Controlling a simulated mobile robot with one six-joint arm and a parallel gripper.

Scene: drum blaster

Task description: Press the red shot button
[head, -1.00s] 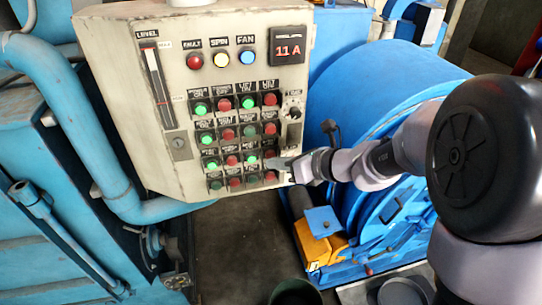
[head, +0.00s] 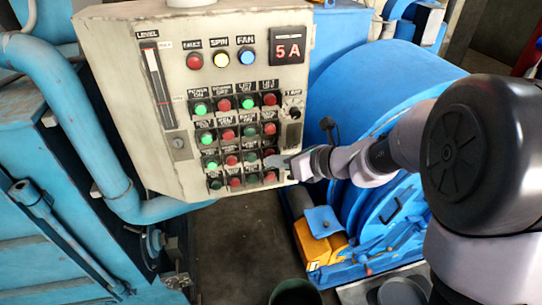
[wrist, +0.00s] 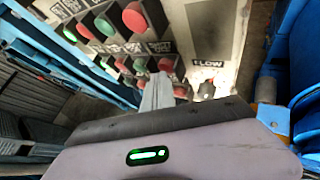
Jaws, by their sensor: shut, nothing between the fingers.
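A beige control panel (head: 185,120) carries rows of green and red buttons. In the right column, one red button (head: 269,153) sits just above my fingertips and another red button (head: 270,177) just below. My gripper (head: 272,162) is shut and empty, its tips at the lower right of the button grid. In the wrist view my gripper (wrist: 158,84) points at the panel, close to a red button (wrist: 166,65). I cannot tell whether the tips touch a button.
A red display (head: 288,46) reads 5 A. Fault, spin and fan lamps (head: 221,60) and a level gauge (head: 155,85) are on the panel. A black knob (head: 295,114) sits right of the buttons. A blue drum (head: 375,100) stands close behind my arm; blue pipes (head: 90,140) are left.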

